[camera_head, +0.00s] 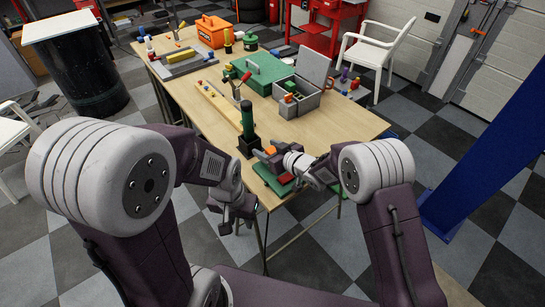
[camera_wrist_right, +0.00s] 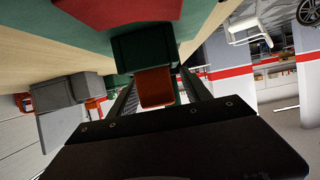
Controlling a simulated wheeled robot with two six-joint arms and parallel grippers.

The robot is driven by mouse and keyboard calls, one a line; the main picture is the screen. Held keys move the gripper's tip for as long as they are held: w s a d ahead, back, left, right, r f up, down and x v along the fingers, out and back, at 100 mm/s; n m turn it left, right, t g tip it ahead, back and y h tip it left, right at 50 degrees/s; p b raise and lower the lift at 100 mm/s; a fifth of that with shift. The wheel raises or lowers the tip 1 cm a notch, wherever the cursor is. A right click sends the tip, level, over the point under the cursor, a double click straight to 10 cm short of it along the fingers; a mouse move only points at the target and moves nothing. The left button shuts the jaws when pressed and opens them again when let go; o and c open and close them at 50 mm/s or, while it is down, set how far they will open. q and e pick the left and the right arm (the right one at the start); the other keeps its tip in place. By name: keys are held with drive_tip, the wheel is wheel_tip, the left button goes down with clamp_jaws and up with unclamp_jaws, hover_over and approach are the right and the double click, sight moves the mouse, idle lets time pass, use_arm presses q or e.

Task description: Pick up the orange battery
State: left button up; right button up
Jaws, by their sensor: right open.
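The orange battery (camera_wrist_right: 155,86) shows in the right wrist view as an orange-red block between the two fingers of my right gripper (camera_wrist_right: 160,92). It sits against a dark green block (camera_wrist_right: 145,50). In the head view a small orange patch (camera_head: 271,150) shows by my right gripper (camera_head: 276,162), at the table's near right part. My right gripper is open, its fingers on either side of the battery; I cannot tell whether they touch it. My left gripper (camera_head: 233,212) hangs off the table's near edge, with no object visible in it; its jaw opening is unclear.
A red piece (camera_head: 286,179) lies on a green base below my right gripper. A dark green upright cylinder on a black stand (camera_head: 248,142) is close to its left. An open grey box (camera_head: 298,100) and a green case (camera_head: 262,72) stand farther back. A blue post rises at right.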

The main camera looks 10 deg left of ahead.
drive_tip(key=shift+d, duration=0.1)
clamp_jaws()
drive_tip(key=shift+r, duration=0.55)
wheel_tip(320, 180, up, 3)
drive_tip(key=shift+r, duration=0.1)
drive_tip(key=w+d+r+p, duration=0.2)
drive_tip(key=w+d+r, duration=0.4)
drive_tip(key=d, duration=0.3)
drive_tip(key=shift+w+d+r+p, duration=0.25)
drive_tip(key=shift+w+r+p, duration=0.1)
drive_tip(key=shift+r, duration=0.05)
